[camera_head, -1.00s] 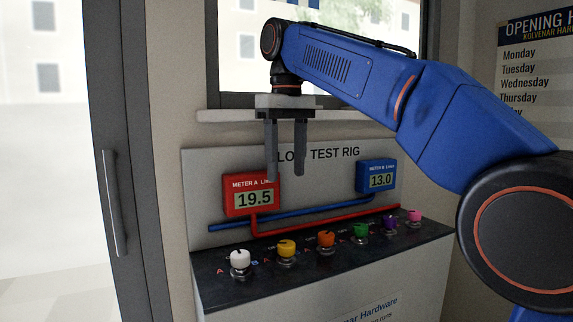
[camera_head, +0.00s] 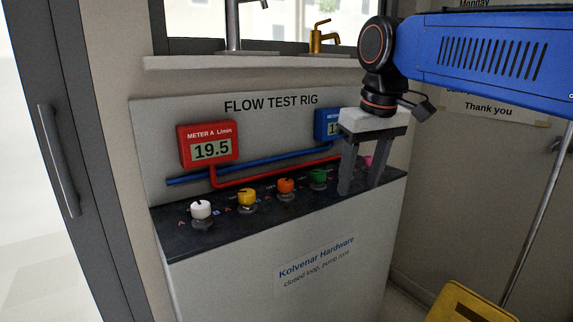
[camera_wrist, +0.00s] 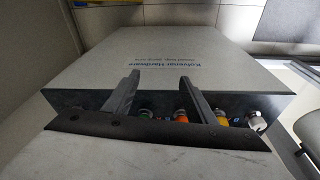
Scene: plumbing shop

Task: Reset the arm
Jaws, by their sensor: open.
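My gripper (camera_head: 362,188) is open and empty, fingers pointing down. In the head view it hangs in front of the right end of the flow test rig (camera_head: 330,270). It hides part of the knob row there and part of the blue meter (camera_head: 328,124). In the wrist view my two fingers (camera_wrist: 157,95) stand apart, with the rig's front panel (camera_wrist: 150,50) and several knobs beyond them. I cannot tell whether the fingers touch anything.
The rig's top carries a white knob (camera_head: 201,209), a yellow knob (camera_head: 247,197), an orange knob (camera_head: 286,186) and a green knob (camera_head: 318,177). A red meter (camera_head: 208,148) reads 19.5. Taps (camera_head: 324,38) stand on the sill above. A yellow object (camera_head: 470,303) is at lower right.

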